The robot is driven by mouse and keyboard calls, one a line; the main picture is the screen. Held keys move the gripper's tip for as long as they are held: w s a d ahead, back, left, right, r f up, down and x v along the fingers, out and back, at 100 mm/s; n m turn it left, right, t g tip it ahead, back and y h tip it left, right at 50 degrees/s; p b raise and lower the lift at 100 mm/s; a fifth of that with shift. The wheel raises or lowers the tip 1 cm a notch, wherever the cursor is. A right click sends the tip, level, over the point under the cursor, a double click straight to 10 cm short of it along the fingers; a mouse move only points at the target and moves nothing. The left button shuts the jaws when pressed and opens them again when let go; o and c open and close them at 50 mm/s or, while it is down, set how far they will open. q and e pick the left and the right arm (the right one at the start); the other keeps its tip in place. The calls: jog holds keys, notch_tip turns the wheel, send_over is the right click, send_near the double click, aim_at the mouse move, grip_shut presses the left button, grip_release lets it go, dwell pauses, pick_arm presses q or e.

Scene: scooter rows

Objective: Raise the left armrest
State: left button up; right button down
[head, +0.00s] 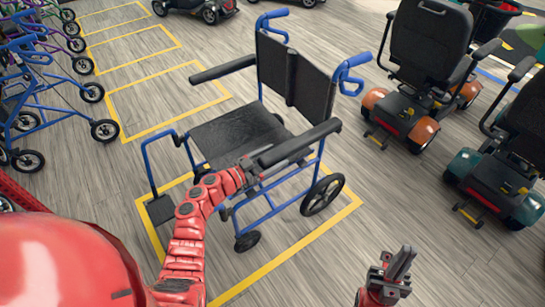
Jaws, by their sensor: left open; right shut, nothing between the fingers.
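A blue-framed wheelchair (240,134) with a black seat and back stands in a yellow floor box, facing the lower left. Its left armrest, the near black pad (302,143), lies about level above the side frame. The far armrest (222,69) is also roughly level. My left gripper (262,167) is open at the front end of the near armrest, close under and beside the pad. The pad and frame partly hide its fingers, so I cannot tell whether they touch. My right gripper (402,262) is shut and empty, apart from the chair at the lower right.
Several rollators (45,90) stand along the left edge. Mobility scooters stand at the right, one with orange fenders (425,70) and one teal (508,165). Another scooter (200,8) is at the back. The floor between the wheelchair and right scooters is clear.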

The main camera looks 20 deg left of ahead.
pick_arm(q)
grip_shut()
dwell(0.3)
